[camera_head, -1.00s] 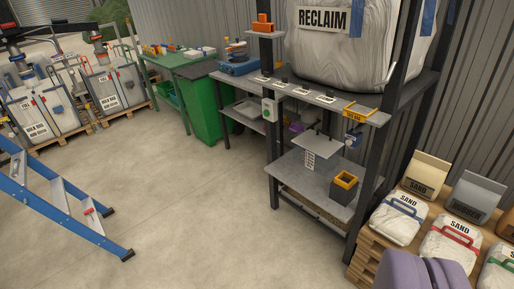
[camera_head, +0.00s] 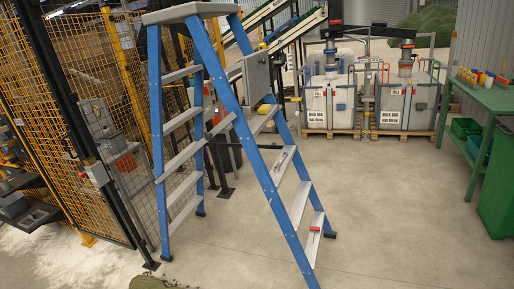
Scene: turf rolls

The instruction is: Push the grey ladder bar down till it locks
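A blue stepladder (camera_head: 228,95) with grey treads stands open and upright in the middle of the head camera view. A short grey bar (camera_head: 221,126) slants between its front and rear legs, its right end higher than its left. I take this for the ladder bar; whether it is locked cannot be told. A grey panel (camera_head: 257,77) sits below the top platform (camera_head: 190,12). A small red item (camera_head: 314,229) lies on a low tread. My gripper is not in view.
A yellow mesh fence (camera_head: 85,75) with black posts stands close left of the ladder. Bulk bags (camera_head: 392,104) on pallets are behind. A green bench (camera_head: 487,100) and green bin (camera_head: 498,185) are right. The floor right of the ladder is clear.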

